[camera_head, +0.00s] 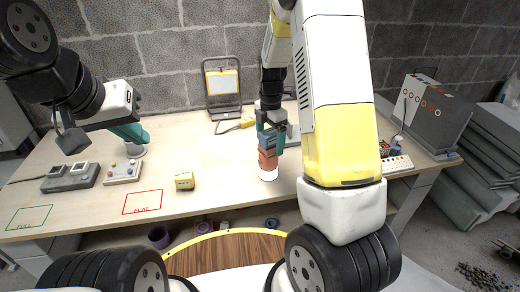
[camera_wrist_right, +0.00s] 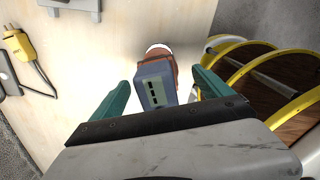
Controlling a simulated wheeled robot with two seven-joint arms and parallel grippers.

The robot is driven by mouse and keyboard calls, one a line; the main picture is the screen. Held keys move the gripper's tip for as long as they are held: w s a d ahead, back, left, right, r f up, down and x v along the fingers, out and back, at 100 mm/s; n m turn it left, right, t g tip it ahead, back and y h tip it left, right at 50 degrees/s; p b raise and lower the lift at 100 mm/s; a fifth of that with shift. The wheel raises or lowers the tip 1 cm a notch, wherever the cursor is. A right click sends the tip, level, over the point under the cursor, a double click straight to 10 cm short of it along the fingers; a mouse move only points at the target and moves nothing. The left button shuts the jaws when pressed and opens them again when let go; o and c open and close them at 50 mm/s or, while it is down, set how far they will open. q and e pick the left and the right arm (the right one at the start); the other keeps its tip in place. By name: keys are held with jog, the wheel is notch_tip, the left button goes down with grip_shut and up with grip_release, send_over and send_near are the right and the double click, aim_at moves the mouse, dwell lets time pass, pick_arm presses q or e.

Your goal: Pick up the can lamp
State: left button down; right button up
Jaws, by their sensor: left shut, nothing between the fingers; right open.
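The can lamp (camera_head: 268,161) stands upright on the bench, with an orange-brown body, a blue-grey box on top and a bright white lower end. In the right wrist view the blue-grey top of the can lamp (camera_wrist_right: 155,85) faces the camera, with its white end farther away. My right gripper (camera_head: 269,130) is open above and around the lamp's top. In its wrist view the teal fingers of the right gripper (camera_wrist_right: 162,85) lie on either side of the lamp, with visible gaps. My left gripper (camera_head: 133,134) is shut and empty above the bench's left part.
A small yellow box (camera_head: 184,180) stands near the red FLAT outline (camera_head: 142,202); a green FULL outline (camera_head: 29,217) lies left. Control boxes (camera_head: 70,177) sit at the left. A work light (camera_head: 222,88) stands behind. The bench middle (camera_head: 225,170) is clear.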

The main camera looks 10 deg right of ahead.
aim_at(268, 163)
notch_tip(268, 163, down, 4)
jog(key=shift+w+a+f, duration=0.1)
jog(key=shift+f, duration=0.05)
grip_shut()
dwell(0.4)
